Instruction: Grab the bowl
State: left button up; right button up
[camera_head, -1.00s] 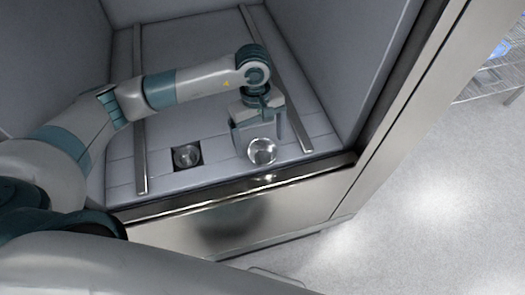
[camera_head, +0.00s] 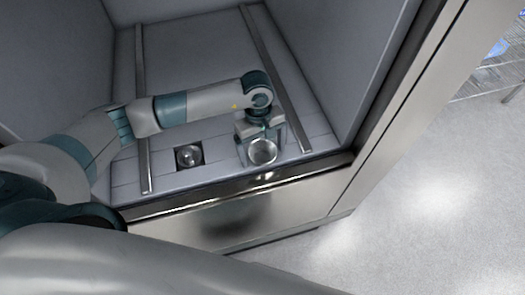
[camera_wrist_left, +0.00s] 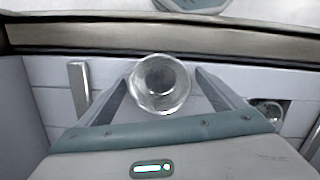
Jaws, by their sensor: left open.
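The bowl (camera_head: 262,152) is a small, shiny, round metal or glass vessel near the front edge of the washer chamber floor. My left gripper (camera_head: 262,146) reaches down over it from behind, with its fingers on either side. In the left wrist view the bowl (camera_wrist_left: 160,84) lies between the two open fingertips of the left gripper (camera_wrist_left: 163,78). Small gaps seem to show beside the bowl, but I cannot tell whether a finger touches it. My right gripper is not in view.
A square drain recess (camera_head: 189,157) with a round metal fitting lies left of the bowl. Two metal rails (camera_head: 140,110) run along the chamber floor. The metal front sill (camera_head: 240,190) is close in front of the bowl. The chamber's right wall (camera_head: 345,60) stands beyond the right rail.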

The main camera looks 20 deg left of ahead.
aim_at(264, 159)
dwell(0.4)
pick_arm(q)
jog(key=c, duration=1.1)
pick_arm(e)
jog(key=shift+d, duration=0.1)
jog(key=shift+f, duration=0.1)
